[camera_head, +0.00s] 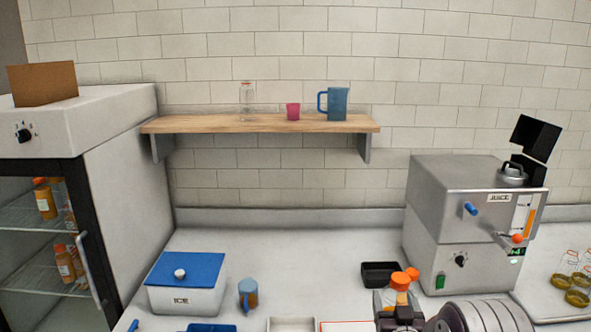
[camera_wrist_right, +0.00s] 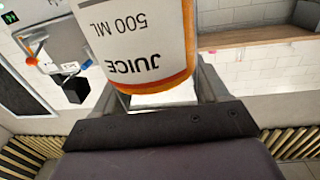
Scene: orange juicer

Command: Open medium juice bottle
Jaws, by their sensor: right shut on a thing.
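A juice bottle (camera_wrist_right: 140,40) fills the upper middle of the right wrist view, with a white label reading JUICE 500 ML upside down and an orange band. My right gripper (camera_head: 399,300) is shut on this bottle. In the head view it is at the bottom, right of centre, with an orange cap (camera_head: 400,279) showing above it. A second, smaller orange top (camera_head: 412,273) shows just behind; I cannot tell what it belongs to. Most of the bottle is hidden by the gripper in the head view. My left gripper is not in view.
A black tray (camera_head: 381,274) lies behind the right gripper. The steel juice machine (camera_head: 435,215) stands to its right. The fridge (camera_head: 45,235) holds several bottles. The counter's middle back is clear.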

